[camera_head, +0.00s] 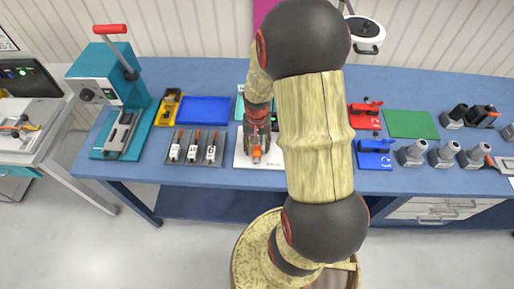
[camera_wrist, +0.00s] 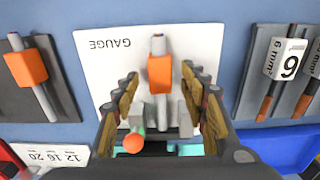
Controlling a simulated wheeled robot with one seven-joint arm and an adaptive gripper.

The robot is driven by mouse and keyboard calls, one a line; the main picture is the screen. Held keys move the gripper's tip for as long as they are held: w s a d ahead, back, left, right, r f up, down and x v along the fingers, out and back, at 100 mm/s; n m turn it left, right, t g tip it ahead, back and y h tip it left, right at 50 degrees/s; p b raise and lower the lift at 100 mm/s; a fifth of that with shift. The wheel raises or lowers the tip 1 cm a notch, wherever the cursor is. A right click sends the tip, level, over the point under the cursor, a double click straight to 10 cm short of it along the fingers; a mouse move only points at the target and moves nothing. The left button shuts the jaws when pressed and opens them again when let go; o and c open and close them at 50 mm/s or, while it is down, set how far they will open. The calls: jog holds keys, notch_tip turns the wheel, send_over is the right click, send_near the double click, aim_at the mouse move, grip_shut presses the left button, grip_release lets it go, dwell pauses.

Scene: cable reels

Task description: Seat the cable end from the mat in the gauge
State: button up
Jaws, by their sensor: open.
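In the wrist view a cable end (camera_wrist: 160,106) with an orange sleeve lies over the white gauge plate (camera_wrist: 110,62). Its lower tip is between two grey blocks (camera_wrist: 185,120); I cannot tell how deep it sits. My gripper (camera_wrist: 161,100) is open, with one finger on each side of the sleeve and visible gaps. In the head view my gripper (camera_head: 257,150) is low over the gauge plate (camera_head: 242,160). A second orange-sleeved cable end (camera_wrist: 32,72) lies on a dark grey mat (camera_wrist: 12,98) at the left of the wrist view. My arm hides that mat in the head view.
A grey tray (camera_head: 180,160) with three tagged cables is left of the gauge, with a blue mat (camera_head: 204,110) behind it. A teal press (camera_head: 110,85) stands farther left. Red (camera_head: 365,115) and blue (camera_head: 375,152) tools and a green mat (camera_head: 412,124) are to the right.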

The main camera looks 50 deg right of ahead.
aim_at(257, 149)
notch_tip(257, 149, up, 11)
dwell(0.4)
jog(key=shift+r, duration=0.1)
dwell(0.4)
